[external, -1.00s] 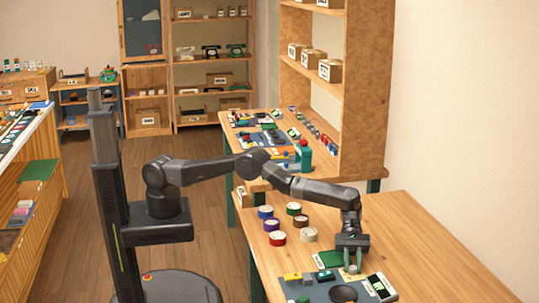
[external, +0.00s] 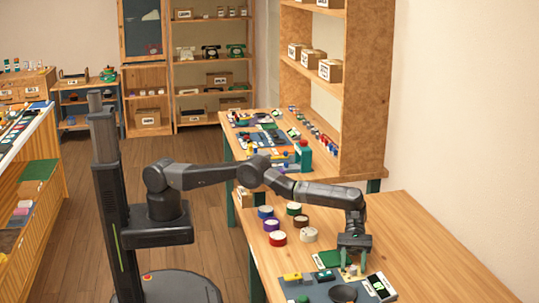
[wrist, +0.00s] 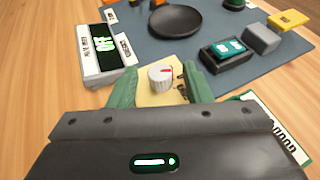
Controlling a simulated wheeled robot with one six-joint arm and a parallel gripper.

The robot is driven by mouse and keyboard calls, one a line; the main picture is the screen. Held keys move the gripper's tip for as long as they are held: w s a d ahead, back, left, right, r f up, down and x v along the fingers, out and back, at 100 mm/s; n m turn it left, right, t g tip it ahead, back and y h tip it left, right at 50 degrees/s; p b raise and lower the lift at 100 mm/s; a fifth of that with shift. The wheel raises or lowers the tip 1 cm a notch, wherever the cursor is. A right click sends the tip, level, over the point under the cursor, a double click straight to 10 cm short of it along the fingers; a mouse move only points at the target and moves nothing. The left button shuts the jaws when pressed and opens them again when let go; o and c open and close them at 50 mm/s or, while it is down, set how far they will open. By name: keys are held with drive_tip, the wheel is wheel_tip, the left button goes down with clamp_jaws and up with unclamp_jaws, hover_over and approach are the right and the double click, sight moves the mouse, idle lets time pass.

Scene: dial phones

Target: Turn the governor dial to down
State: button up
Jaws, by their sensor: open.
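The governor dial appears to be the pale ribbed knob (wrist: 160,77) on a cream plate (wrist: 150,94) in the wrist view. A red mark shows on the knob's top, toward its upper right in the picture. My gripper (wrist: 160,86) is open, with one green finger on each side of the knob and visible gaps between. In the external view my gripper (external: 355,263) points down over the mat's far edge, with the small knob (external: 352,270) below and between its fingers. No label for the dial's positions can be read.
A white device with a green display (wrist: 103,45) stands close on the left in the wrist view. A dark dish (wrist: 165,21), a black box (wrist: 226,52) and a grey block (wrist: 262,38) sit on the blue-grey mat (wrist: 190,50). Several tape rolls (external: 278,238) stand farther back.

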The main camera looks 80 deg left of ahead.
drive_tip(key=b+v, duration=0.1)
drive_tip(key=v, duration=1.2)
drive_tip(key=shift+a+r, duration=0.25)
drive_tip(key=shift+a, duration=0.1)
